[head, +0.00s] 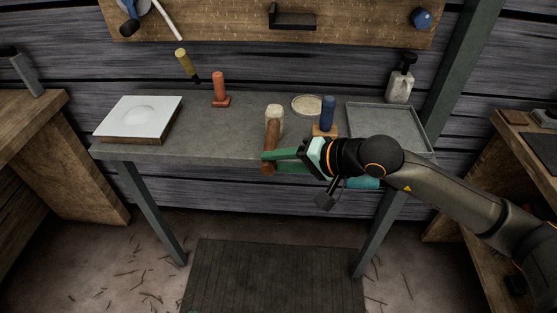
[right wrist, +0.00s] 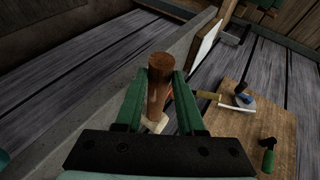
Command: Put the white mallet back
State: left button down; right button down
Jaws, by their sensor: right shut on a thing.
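The white mallet (head: 274,116) has a pale head and a brown wooden handle. It is roughly upright in the head view, head at the top, near the front of the grey table (head: 225,143). My right gripper (head: 270,158) is shut on the handle from the right. In the right wrist view the brown handle (right wrist: 159,78) stands between the green fingers, with part of the pale head (right wrist: 156,125) below. I cannot tell whether the mallet touches the table. My left gripper is not in view.
A white slab (head: 138,116), a red-handled tool (head: 219,88), a round dish (head: 308,104), a blue-handled tool (head: 328,112), a grey tray (head: 386,127) and a pump bottle (head: 401,82) stand on the table. A wooden wall board (head: 215,22) carries a black bracket (head: 292,20).

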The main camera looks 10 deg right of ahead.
jog(key=c, duration=0.7)
grip_release()
jog(key=shift+o, duration=1.3)
jog(key=shift+f, duration=0.15)
jog(key=v, duration=1.2)
jog(key=shift+s+d+b, duration=0.15)
jog(key=shift+d+b, duration=0.05)
jog(key=shift+b, duration=0.25)
